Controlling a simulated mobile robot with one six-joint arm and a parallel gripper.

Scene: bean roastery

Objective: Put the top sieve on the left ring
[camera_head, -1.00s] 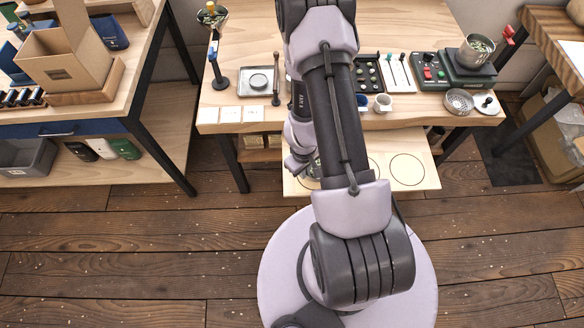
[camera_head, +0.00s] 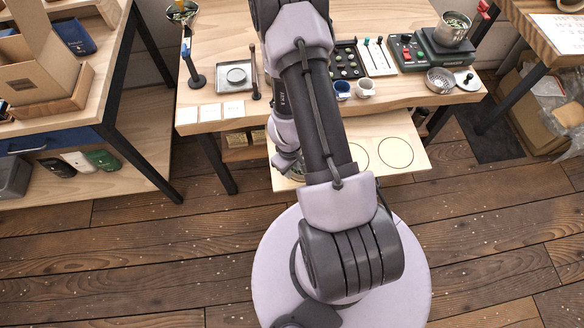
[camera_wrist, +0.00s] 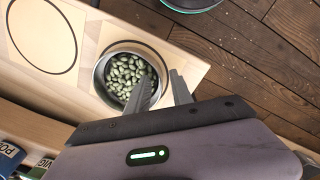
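A round metal sieve (camera_wrist: 108,78) full of green beans sits on the pale pull-out board (camera_wrist: 190,62) near its end in the wrist view. It covers the spot where the left ring would show. I cannot tell whether other sieves are under it. My gripper (camera_wrist: 165,82) is at its rim, one finger over the inside and one outside. The fingers stand apart with a clear gap between them. A bare black ring (camera_wrist: 42,35) lies beside the sieve. In the head view, the middle ring (camera_head: 365,140) and right ring (camera_head: 395,137) show empty; my arm hides most of the sieve.
Another table (camera_head: 140,100) stands at left. The wooden floor in front is clear.

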